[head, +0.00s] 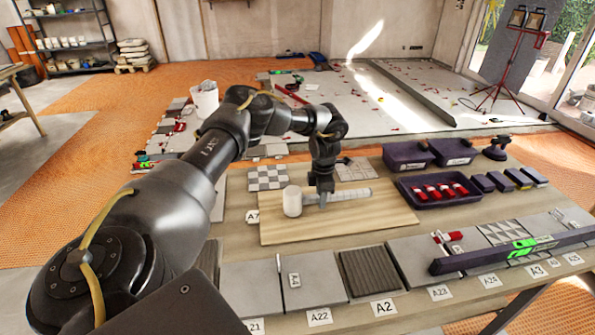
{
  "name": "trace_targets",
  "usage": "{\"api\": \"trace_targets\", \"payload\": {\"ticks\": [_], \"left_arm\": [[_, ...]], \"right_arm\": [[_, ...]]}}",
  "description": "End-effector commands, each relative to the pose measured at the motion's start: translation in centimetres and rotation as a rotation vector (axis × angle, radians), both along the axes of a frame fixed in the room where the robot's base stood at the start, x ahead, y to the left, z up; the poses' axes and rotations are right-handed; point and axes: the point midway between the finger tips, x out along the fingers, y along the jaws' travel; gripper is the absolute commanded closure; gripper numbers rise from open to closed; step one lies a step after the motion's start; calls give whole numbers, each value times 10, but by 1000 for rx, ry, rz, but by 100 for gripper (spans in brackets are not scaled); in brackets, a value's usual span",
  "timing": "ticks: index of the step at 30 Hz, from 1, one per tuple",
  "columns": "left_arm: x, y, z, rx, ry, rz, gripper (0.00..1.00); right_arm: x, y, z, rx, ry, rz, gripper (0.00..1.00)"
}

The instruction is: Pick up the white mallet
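The white mallet lies on a light wooden board (400,215) on the table. Its white cylindrical head (292,202) is at the left and its grey handle (352,193) points right. My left gripper (322,200) points down at the handle, just right of the head. Its fingertips reach the handle and hide part of it. The gap between the fingers does not show, so I cannot tell whether they are closed on it. My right gripper is not in view.
Tiles with label cards, including a ribbed dark tile (371,272), line the front edge. A green-marked level (510,250) lies at the right. A dark tray with red-topped items (440,190) and dark bins (408,157) stand behind. The board's right part is clear.

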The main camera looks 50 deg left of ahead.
Motion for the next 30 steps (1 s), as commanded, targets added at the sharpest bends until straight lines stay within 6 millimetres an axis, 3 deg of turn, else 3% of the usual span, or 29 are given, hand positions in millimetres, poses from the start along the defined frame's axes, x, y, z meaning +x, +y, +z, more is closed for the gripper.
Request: {"api": "trace_targets", "payload": {"ticks": [1, 6, 19, 24, 30], "left_arm": [[0, 0, 0, 0, 0, 0, 80], [0, 0, 0, 0, 0, 0, 100], [1, 0, 8, 0, -2, 0, 100], [2, 0, 30, -1, -5, -1, 100], [-1, -34, 71, -3, -6, -7, 100]], "right_arm": [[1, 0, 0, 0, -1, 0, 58], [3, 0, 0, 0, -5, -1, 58], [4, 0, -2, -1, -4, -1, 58], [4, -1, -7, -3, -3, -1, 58], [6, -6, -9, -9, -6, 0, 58]]}}
